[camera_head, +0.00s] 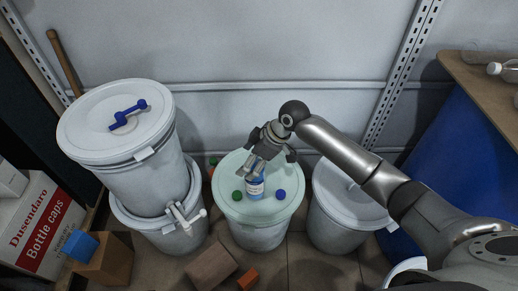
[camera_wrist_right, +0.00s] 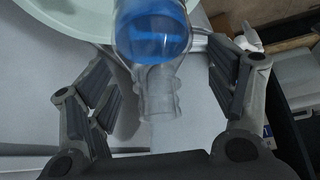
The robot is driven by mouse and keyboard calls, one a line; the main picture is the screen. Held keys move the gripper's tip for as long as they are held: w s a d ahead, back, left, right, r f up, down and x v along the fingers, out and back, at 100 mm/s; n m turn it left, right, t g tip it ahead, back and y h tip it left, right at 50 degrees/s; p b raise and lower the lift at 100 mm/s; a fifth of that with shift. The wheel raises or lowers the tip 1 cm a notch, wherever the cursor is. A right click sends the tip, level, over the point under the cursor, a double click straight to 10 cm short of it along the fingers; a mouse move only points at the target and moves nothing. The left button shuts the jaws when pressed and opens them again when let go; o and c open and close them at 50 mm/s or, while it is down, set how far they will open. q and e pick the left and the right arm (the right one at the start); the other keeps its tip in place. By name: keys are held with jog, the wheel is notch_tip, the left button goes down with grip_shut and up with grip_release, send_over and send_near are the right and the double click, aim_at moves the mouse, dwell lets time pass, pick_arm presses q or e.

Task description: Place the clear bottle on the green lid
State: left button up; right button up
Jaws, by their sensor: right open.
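The clear bottle (camera_head: 255,189) with a blue band stands on the pale green lid (camera_head: 229,209) of the middle drum, near the lid's centre. In the right wrist view, the bottle (camera_wrist_right: 157,95) shows its blue part at the top and its open clear neck toward me. My right gripper (camera_head: 256,167) is just above the bottle in the head view. In the wrist view, its fingers (camera_wrist_right: 165,60) are open on both sides of the bottle, with visible gaps. The pale green lid's edge (camera_wrist_right: 70,18) also shows there. My left gripper is not in view.
A green cap (camera_head: 237,195) and a blue cap (camera_head: 281,195) lie on the lid beside the bottle. Stacked drums (camera_head: 120,125) stand left, another drum (camera_head: 350,200) right. Another clear bottle (camera_head: 495,69) lies on the right-hand shelf. Wooden blocks (camera_head: 211,265) lie on the floor.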

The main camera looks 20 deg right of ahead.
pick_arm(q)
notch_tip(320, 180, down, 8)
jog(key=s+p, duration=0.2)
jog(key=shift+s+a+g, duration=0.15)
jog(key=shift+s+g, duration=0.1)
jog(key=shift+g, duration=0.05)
pick_arm(e)
jog(key=v, duration=1.1)
jog(key=shift+r, duration=0.15)
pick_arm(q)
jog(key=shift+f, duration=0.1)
